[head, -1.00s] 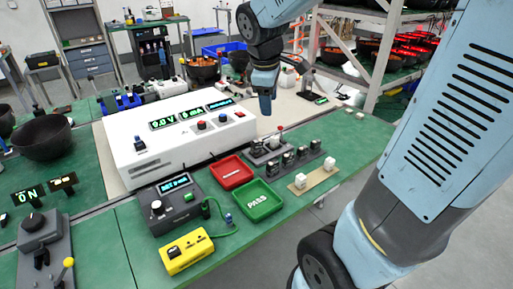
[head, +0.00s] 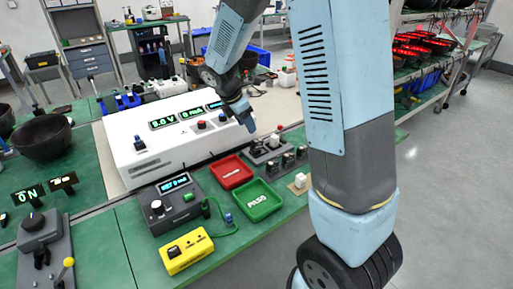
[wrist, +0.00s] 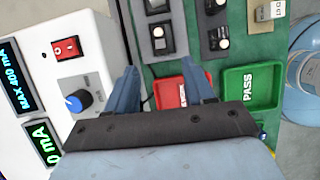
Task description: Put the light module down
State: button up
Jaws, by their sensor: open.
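My gripper (head: 249,124) hangs above the right end of the white instrument box, near the red tray and the grey fixture. In the wrist view its two blue fingers (wrist: 161,85) are spread apart with nothing between them. A small white block (head: 300,182) sits on a tan strip right of the trays; a white block also shows in the wrist view (wrist: 270,11). A grey fixture (head: 258,159) with a pale part on it stands behind the trays. I cannot tell which of these is the light module.
The red tray (head: 231,171) and green PASS tray (head: 257,200) lie on the green bench, apart from my gripper. A dark meter (head: 171,205) and a yellow box (head: 187,250) stand left of them. The white instrument box (head: 150,147) is behind. My arm hides the bench's right part.

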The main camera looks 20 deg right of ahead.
aim_at(255, 141)
jog(key=x, duration=1.1)
jog(key=shift+d+f, duration=0.1)
jog(key=shift+f, duration=0.25)
grip_shut()
